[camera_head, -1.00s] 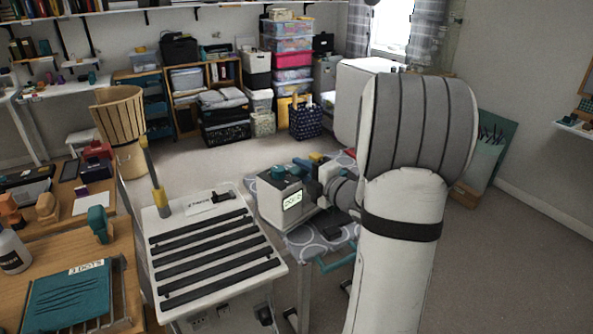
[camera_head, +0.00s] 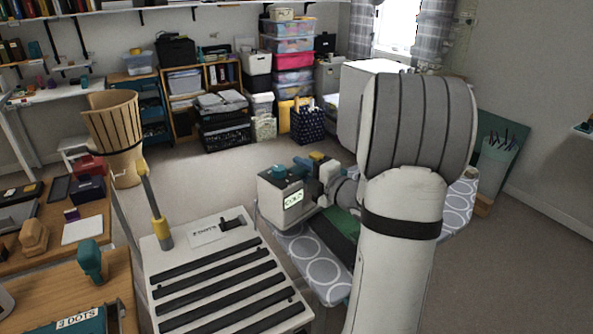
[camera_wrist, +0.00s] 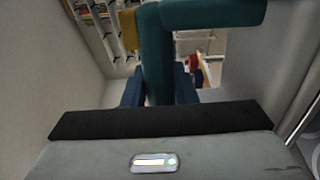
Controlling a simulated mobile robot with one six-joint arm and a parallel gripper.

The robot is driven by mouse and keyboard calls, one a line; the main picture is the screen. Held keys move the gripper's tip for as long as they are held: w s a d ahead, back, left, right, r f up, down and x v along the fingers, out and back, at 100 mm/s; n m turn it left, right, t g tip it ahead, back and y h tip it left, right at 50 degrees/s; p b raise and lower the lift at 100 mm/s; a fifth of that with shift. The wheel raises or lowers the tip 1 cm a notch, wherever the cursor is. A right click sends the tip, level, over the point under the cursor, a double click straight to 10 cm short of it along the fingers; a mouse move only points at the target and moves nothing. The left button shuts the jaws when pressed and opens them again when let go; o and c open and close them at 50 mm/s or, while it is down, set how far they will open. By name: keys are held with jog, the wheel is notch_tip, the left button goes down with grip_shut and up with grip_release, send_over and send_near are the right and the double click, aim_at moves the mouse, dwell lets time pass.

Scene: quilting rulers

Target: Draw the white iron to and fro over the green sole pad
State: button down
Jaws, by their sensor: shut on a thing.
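The white iron (camera_head: 283,198) has a teal handle and a "COLD" label facing the head camera. My gripper (camera_head: 313,186) is shut on the iron's teal handle, coming from the right. In the wrist view the teal handle (camera_wrist: 158,60) passes between the dark blue fingers of my gripper (camera_wrist: 160,88). The green sole pad (camera_head: 337,238) lies on the patterned ironing board, to the right of and lower than the iron in the head view. My arm hides part of the pad. I cannot tell whether the iron touches the board; its sole is not visible.
The grey ironing board (camera_head: 318,276) with white rings extends behind my arm. A white slatted cart (camera_head: 215,245) with black strips and a yellow-and-grey post (camera_head: 160,228) stands close on the left. Wooden desks (camera_head: 70,258) are farther left. Open carpet lies behind.

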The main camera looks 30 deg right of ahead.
jog(key=shift+r, duration=0.2)
jog(key=shift+d+r+p, duration=0.1)
jog(key=shift+r+p, duration=0.1)
jog(key=shift+p, duration=0.25)
jog(key=s+d+r+m+h+p, duration=0.2)
jog(key=s+d+r+h+p, duration=0.1)
jog(key=s+d+p, duration=0.4)
jog(key=shift+d+r+m+t+h+p, duration=0.4)
jog(key=shift+d+h+p, duration=0.4)
jog(key=shift+d+p, duration=1.45)
jog(key=shift+a+p, duration=0.4)
jog(key=shift+p, duration=0.15)
jog(key=shift+f+b, duration=2)
jog(key=shift+f, duration=1.65)
